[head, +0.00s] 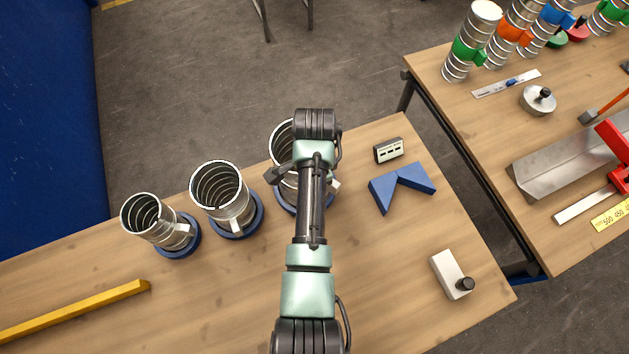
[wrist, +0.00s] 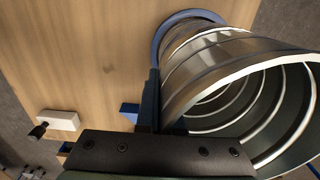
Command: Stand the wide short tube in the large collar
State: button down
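A wide ribbed metal tube (head: 282,150) is at the right end of a row of three, partly hidden by my arm. It also fills the right of the wrist view (wrist: 225,65), its open rim close to the camera. A blue collar (head: 328,202) lies beneath it; in the wrist view the collar's ring (wrist: 190,14) shows around the tube's far end. Whether the tube is fully seated is hidden. My gripper (head: 306,178) is at this tube. In the wrist view a dark finger stands just left of the tube wall; the other finger and any grip are hidden.
Two more metal tubes, a middle one (head: 222,190) and a left one (head: 145,217), stand at blue collars. A blue V-shaped block (head: 402,184), a small display box (head: 388,150) and a white block with a black knob (head: 449,272) lie right. A yellow bar (head: 75,311) lies front left.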

jog(key=shift+f+b, duration=0.7)
jog(key=shift+f, duration=0.55)
jog(key=c, duration=1)
grip_release()
jog(key=shift+f, duration=0.1)
notch_tip(320, 180, up, 12)
jog(key=shift+r, duration=0.1)
jog(key=shift+r+p, duration=0.5)
jog(key=shift+p, duration=0.15)
